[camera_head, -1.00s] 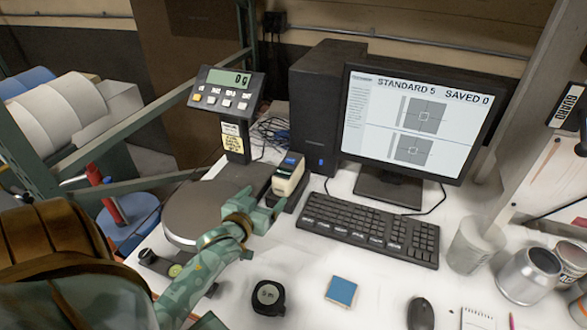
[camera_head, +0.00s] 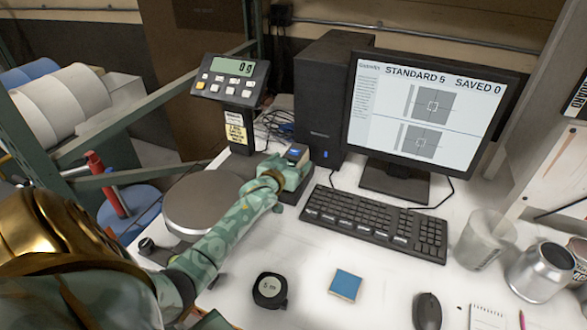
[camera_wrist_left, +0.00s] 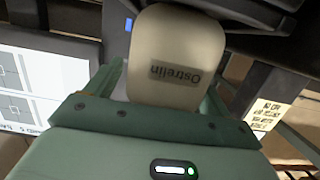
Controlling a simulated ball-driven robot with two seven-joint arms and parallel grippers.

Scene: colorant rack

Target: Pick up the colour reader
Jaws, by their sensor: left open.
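The colour reader (camera_head: 295,154) is a small cream device with a dark and blue top, standing in its dark cradle between the scale and the computer tower. My left gripper (camera_head: 284,172) is at it in the head view and covers most of its body. In the left wrist view, the reader's cream body (camera_wrist_left: 178,50) with the label "Ostrelin" sits between the spread green fingers of the gripper (camera_wrist_left: 165,85). The gripper is open around it; contact cannot be told. My right gripper is not in view.
The round scale plate (camera_head: 203,203) is left of the reader. The computer tower (camera_head: 327,95) and monitor (camera_head: 430,110) stand behind, the keyboard (camera_head: 375,222) to the right. A tape measure (camera_head: 269,290), blue tile (camera_head: 345,285) and mouse (camera_head: 427,311) lie in front.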

